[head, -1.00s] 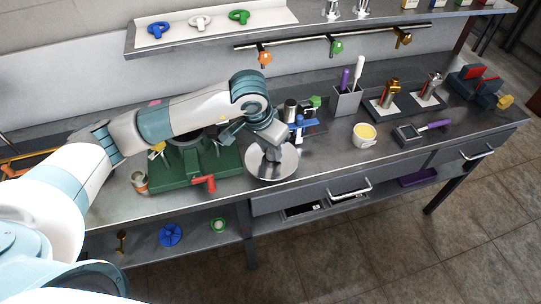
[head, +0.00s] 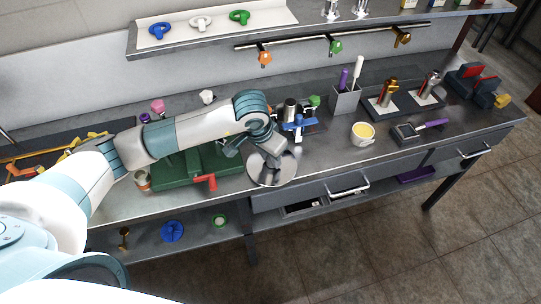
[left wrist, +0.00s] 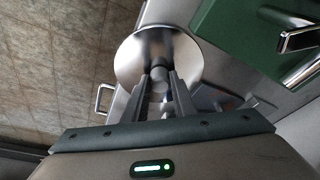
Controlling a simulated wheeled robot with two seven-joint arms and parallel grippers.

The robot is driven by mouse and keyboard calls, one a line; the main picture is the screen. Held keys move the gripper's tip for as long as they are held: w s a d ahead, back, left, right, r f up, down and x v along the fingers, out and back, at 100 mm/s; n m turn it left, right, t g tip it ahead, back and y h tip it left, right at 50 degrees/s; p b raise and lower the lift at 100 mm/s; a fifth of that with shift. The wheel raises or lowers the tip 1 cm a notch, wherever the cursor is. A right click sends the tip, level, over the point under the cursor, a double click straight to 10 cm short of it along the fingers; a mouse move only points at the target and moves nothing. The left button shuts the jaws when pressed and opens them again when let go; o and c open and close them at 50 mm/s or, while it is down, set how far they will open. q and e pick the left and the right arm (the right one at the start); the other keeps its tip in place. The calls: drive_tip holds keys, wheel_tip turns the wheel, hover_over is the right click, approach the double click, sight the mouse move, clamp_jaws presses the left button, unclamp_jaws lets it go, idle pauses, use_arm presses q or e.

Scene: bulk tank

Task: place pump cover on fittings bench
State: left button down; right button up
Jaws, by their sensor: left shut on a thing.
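The pump cover (head: 283,174) is a shiny round metal disc with a raised middle. It is at the front part of the grey fittings bench (head: 330,158), right of a green pump base. My left gripper (head: 268,155) is shut on the pump cover from above. The left wrist view shows the cover (left wrist: 130,62) beyond the fingers, which close on its central knob (left wrist: 160,72). I cannot tell whether the cover touches the bench top. My right gripper is in neither view.
The green base with a red handle (head: 207,182) is just left of the cover. A blue-handled fitting (head: 299,123) stands behind it. A white cup with yellow contents (head: 362,134) is to the right. Bare bench lies between cup and cover. Drawer handles stick out in front.

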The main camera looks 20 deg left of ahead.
use_arm(q)
drive_tip(key=shift+f, duration=0.15)
drive_tip(key=c, duration=1.5)
unclamp_jaws()
drive_tip(key=shift+o, duration=0.2)
drive_tip(key=shift+r, duration=0.5)
drive_tip(key=b+v, duration=0.3)
drive_tip(key=v, duration=0.8)
drive_tip(key=shift+s+b, duration=0.15)
drive_tip(key=shift+b, duration=0.15)
drive_tip(key=shift+r, duration=0.15)
